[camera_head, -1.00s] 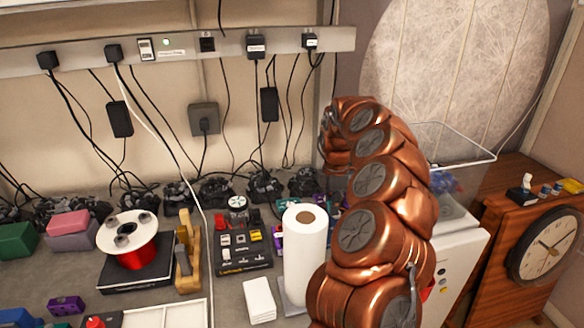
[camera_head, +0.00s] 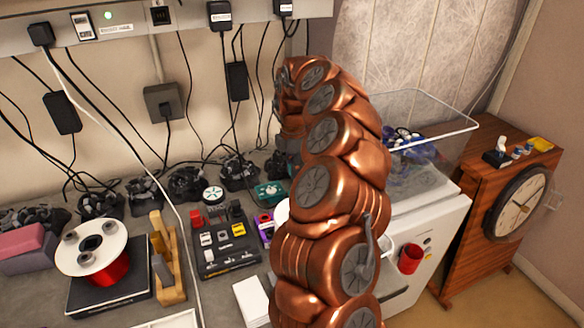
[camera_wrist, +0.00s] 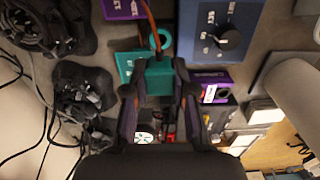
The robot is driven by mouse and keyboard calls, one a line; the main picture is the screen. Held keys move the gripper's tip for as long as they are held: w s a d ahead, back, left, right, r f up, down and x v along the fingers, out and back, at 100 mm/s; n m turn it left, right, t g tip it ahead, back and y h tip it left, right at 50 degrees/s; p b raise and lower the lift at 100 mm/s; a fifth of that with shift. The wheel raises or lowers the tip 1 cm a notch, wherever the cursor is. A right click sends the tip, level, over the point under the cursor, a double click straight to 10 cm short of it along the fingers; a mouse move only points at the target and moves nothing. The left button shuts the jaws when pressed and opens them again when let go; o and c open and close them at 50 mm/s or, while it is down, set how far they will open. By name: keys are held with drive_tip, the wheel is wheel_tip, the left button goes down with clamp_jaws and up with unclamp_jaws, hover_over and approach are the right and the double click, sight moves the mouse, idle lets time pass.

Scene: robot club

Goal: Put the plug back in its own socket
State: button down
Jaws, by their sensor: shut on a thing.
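In the wrist view, my gripper (camera_wrist: 160,82) is shut on a teal plug (camera_wrist: 160,76). A reddish-orange cable runs from the plug toward the top of the picture. A flat teal piece (camera_wrist: 128,66) and a teal ring (camera_wrist: 160,39) show just beyond the plug; I cannot tell if the plug touches them. In the head view, my copper arm hides most of the gripper, and a teal box (camera_head: 271,193) lies on the bench left of the arm. A dark socket (camera_head: 160,16) without a plug shows on the grey wall strip. Which socket belongs to the plug is unclear.
A blue box with a dial (camera_wrist: 220,30) and a purple box (camera_wrist: 210,84) stand near the gripper. Black adapters and hanging cables (camera_head: 236,80) line the wall. A red spool (camera_head: 100,262) and a black switch panel (camera_head: 222,240) sit on the bench. A clear bin (camera_head: 425,125) stands right.

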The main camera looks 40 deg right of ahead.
drive_tip(key=shift+f, duration=0.15)
drive_tip(key=shift+s+f+b, duration=0.1)
drive_tip(key=shift+f+b, duration=0.45)
drive_tip(key=shift+f, duration=0.75)
drive_tip(key=shift+f+b, duration=0.45)
drive_tip(key=shift+f, duration=1.05)
drive_tip(key=shift+f+b, duration=0.3)
drive_tip(key=shift+f, duration=0.1)
idle(0.7)
drive_tip(key=c, duration=0.9)
unclamp_jaws()
drive_tip(key=shift+o, duration=0.2)
drive_tip(key=shift+r, duration=0.1)
wheel_tip(320, 180, up, 12)
drive_tip(key=shift+f, duration=0.1)
